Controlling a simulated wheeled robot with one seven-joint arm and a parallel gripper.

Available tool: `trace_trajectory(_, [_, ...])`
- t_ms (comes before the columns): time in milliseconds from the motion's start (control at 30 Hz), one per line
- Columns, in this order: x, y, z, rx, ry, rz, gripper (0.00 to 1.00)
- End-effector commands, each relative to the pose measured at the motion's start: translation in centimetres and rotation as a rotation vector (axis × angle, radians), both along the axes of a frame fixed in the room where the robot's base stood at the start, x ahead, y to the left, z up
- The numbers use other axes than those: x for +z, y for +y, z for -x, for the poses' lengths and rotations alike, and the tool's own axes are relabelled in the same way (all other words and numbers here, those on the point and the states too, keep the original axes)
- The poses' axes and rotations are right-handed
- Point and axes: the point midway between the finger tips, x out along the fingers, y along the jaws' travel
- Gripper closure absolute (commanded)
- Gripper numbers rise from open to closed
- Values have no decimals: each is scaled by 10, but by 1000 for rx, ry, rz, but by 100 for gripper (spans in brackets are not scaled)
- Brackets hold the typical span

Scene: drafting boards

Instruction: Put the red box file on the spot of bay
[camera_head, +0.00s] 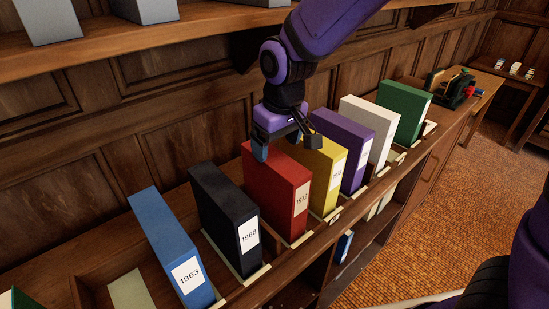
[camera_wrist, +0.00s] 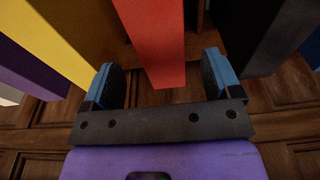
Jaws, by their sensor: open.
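The red box file (camera_head: 272,192), labelled 1977 or similar, stands upright on the shelf between the black file and the yellow file. My gripper (camera_head: 286,146) is open at the upper rear of the red box file. In the wrist view the red file (camera_wrist: 152,35) reaches in between the two blue fingers of my gripper (camera_wrist: 160,82), with a gap visible on each side. A bare pale green spot (camera_head: 132,290) lies in the shelf at the lower left, left of the blue file. I cannot read any bay name there.
The blue 1963 file (camera_head: 165,240) and black 1968 file (camera_head: 222,215) stand left of the red one. Yellow (camera_head: 324,170), purple (camera_head: 345,135), white (camera_head: 372,120) and green (camera_head: 405,108) files stand to its right. An upper shelf (camera_head: 130,35) runs above.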

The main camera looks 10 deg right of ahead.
Motion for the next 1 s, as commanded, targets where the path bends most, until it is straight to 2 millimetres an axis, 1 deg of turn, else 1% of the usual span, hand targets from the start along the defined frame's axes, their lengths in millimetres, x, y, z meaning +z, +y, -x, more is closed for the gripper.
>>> trace_trajectory(33, [11, -1, 1, 0, -3, -2, 16])
trace_trajectory(100, [22, -2, 3, 0, -2, -2, 16])
trace_trajectory(200, [36, -3, 4, -1, -2, -2, 16])
trace_trajectory(300, [45, -4, 5, -1, -1, -1, 16])
trace_trajectory(400, [49, -4, 6, -1, -1, -1, 16])
trace_trajectory(667, [53, -8, 7, -6, -2, -1, 16])
trace_trajectory(767, [61, -20, 9, -29, -14, -8, 16])
trace_trajectory(867, [75, -42, 14, -69, -34, -17, 16])
trace_trajectory(1000, [97, -79, 27, -142, -70, -33, 16])
